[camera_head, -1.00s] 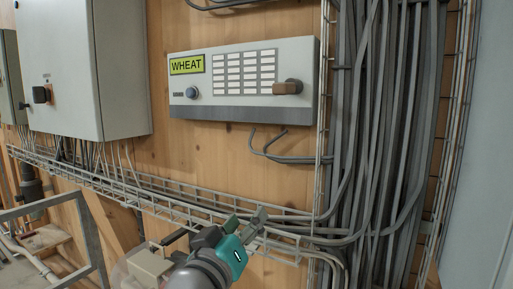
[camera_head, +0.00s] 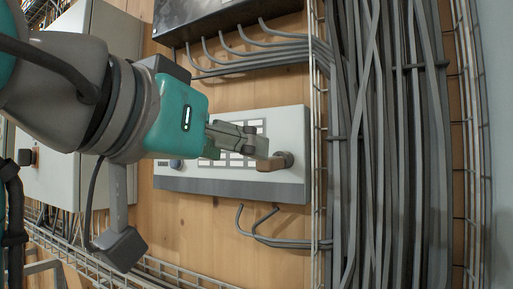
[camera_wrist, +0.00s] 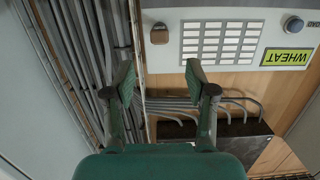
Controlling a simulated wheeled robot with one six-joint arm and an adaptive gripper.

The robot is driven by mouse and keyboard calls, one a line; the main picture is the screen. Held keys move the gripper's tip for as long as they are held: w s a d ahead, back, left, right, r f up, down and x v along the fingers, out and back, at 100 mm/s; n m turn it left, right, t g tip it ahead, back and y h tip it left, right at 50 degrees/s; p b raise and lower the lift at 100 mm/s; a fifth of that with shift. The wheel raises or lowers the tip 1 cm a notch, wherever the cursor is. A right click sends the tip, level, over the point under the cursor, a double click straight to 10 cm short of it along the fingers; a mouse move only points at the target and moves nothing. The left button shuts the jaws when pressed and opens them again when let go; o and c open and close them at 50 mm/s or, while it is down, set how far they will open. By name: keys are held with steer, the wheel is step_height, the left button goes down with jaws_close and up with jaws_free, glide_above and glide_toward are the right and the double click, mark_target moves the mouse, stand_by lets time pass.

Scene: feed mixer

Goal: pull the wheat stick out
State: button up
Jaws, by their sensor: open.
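The wheat stick (camera_head: 281,161) is a short brown and grey handle on the right end of the light grey WHEAT panel (camera_head: 293,122). In the wrist view, the stick (camera_wrist: 159,33) shows above and beyond the gap between my fingers. My gripper (camera_head: 262,148) is open and in front of the panel, pointing right, with its tips beside the stick in the picture. In the wrist view, my gripper (camera_wrist: 158,75) has nothing between its fingers. The head view does not clearly show contact. The arm covers the WHEAT label there; the label (camera_wrist: 289,57) shows upside down in the wrist view.
A blue button (camera_wrist: 293,25) and rows of white labels (camera_wrist: 221,43) are on the panel. Bundled grey cables (camera_head: 370,150) and a wire tray (camera_head: 317,130) run just right of it. A dark box (camera_head: 215,15) is above, and a grey cabinet (camera_head: 60,180) at left.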

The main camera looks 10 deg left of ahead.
mark_target(269, 157)
steer(key=x, duration=1)
steer(key=shift+w, duration=0.2)
jaws_close()
